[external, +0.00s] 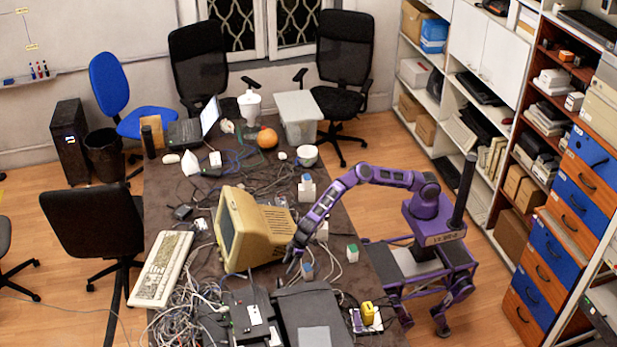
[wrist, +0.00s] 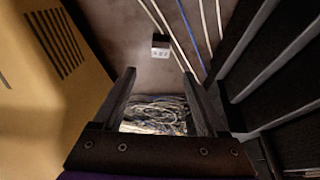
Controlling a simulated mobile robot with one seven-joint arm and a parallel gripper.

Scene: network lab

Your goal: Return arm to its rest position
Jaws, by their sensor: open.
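My purple arm reaches from my base at the right of the table over to the middle of the table in the external view. My gripper (external: 293,258) points down between the beige monitor (external: 250,232) and the dark boxes at the near end. In the wrist view my gripper (wrist: 160,88) has its two dark fingers well apart, with nothing between them. The beige monitor casing (wrist: 45,95) fills the left side of that view. A black ribbed box (wrist: 275,80) fills the right side.
A tangle of cables (external: 190,308) lies beside a keyboard (external: 162,268). Dark boxes (external: 312,318) stand at the near end. A small white block (wrist: 161,47) lies ahead. A yellow item (external: 367,312) is near the right edge.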

